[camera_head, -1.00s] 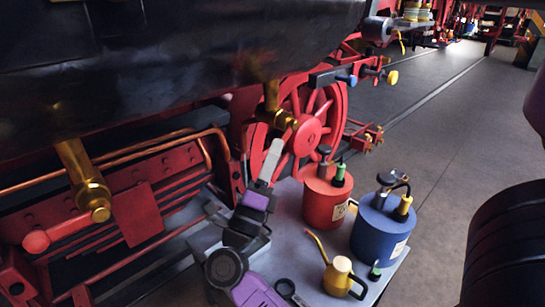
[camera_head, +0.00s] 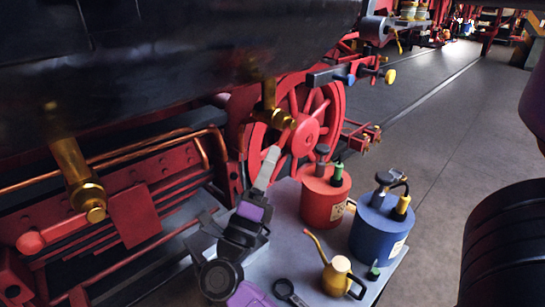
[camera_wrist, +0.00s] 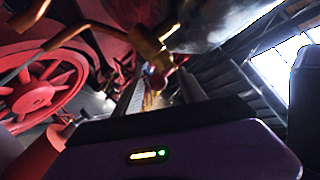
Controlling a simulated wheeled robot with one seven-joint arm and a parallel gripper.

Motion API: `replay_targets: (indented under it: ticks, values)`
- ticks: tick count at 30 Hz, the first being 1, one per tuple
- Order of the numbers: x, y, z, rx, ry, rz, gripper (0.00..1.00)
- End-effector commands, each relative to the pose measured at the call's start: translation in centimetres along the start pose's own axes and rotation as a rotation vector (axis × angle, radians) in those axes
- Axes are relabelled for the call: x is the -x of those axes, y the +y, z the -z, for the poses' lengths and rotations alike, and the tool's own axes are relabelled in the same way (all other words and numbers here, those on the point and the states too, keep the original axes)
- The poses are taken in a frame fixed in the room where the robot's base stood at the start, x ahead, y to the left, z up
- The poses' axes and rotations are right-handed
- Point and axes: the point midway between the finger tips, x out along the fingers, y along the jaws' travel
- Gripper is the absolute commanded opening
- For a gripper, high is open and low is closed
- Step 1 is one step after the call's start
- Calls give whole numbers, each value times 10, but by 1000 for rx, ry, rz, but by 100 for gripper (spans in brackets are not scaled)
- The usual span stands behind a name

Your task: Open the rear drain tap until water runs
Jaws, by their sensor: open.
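Two brass drain taps hang under the dark boiler. One, the left tap (camera_head: 78,180), is nearer me, with a red knob (camera_head: 30,242) close to its lower left. The other tap (camera_head: 275,108) is farther off, in front of the red wheel. I cannot tell from the pictures which is the rear one. My gripper (camera_head: 270,157) is open and points up, just below the farther tap in the head view. In the wrist view a brass tap (camera_wrist: 150,45) shows beyond my fingers (camera_wrist: 160,88), apart from them as far as I can see. I see no water running.
A grey table (camera_head: 292,238) below holds a red can (camera_head: 323,203), a blue can (camera_head: 376,228), a yellow oil can (camera_head: 338,275) and a dark ring-ended tool (camera_head: 286,289). The red spoked wheel (camera_head: 312,128) stands behind. Open floor (camera_head: 450,150) lies to the right.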

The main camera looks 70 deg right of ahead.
Motion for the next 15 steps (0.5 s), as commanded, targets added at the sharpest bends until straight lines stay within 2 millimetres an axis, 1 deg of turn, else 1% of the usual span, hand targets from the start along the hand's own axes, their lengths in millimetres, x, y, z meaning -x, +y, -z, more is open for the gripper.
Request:
replay_targets:
  ticks: [1,6,10,15]
  values:
    - [11,2,0,0,-5,-3,48]
    - [38,2,0,1,-3,-3,48]
    - [51,2,1,1,-1,-3,48]
    - [58,2,1,1,0,-3,48]
